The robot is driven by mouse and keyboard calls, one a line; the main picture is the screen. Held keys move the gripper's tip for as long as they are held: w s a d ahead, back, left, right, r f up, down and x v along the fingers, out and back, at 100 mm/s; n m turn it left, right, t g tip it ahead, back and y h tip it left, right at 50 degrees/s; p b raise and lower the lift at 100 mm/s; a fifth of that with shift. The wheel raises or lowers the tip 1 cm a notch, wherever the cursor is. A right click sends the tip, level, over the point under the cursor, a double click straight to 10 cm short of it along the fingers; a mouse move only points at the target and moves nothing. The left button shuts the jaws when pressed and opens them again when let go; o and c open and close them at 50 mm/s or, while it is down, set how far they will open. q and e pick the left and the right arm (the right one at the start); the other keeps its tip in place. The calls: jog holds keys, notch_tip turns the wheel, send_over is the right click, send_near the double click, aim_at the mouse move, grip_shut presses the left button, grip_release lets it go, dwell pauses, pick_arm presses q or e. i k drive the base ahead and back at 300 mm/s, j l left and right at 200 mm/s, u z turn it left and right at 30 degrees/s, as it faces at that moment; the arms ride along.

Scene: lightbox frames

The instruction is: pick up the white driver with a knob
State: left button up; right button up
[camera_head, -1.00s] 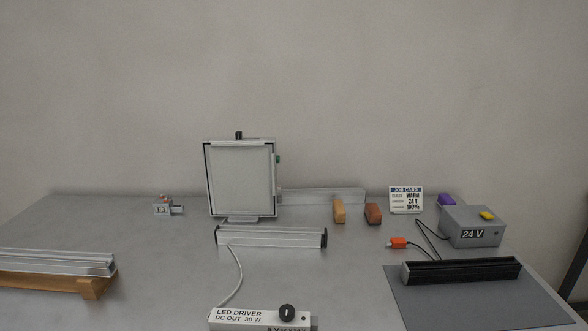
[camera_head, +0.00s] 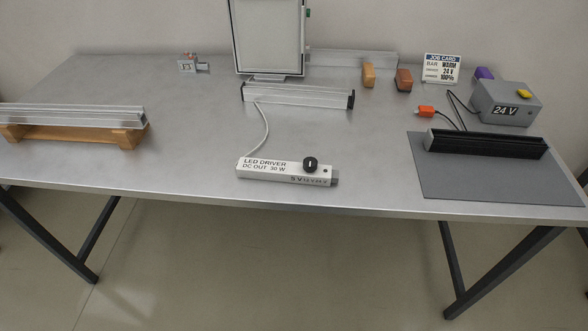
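The white LED driver (camera_head: 262,171) lies near the front edge of the grey table, about mid-width. It is a long white bar with "LED DRIVER DC OUT 30 W" printed on it. A black knob (camera_head: 310,164) stands on its top toward the right end. A white cable (camera_head: 266,128) runs from its left end back to a clear-topped light bar (camera_head: 298,96). Neither of my grippers shows in the head view.
An aluminium rail (camera_head: 70,115) on wooden blocks is at left. A framed panel (camera_head: 268,38) stands behind. A grey mat (camera_head: 490,185) with a black bar (camera_head: 485,143) and a 24 V box (camera_head: 506,104) are at right. The table (camera_head: 190,150) is clear around the driver.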

aim_at(262, 169)
jog(key=j+z, duration=0.3)
jog(key=j, duration=0.15)
jog(key=j+z, duration=0.3)
jog(key=j, duration=0.2)
jog(key=k+j+z, duration=0.15)
jog(key=j+z, duration=0.15)
jog(key=j, duration=0.15)
jog(key=k+j+z, duration=0.1)
jog(key=j+z, duration=0.2)
jog(key=j, duration=0.15)
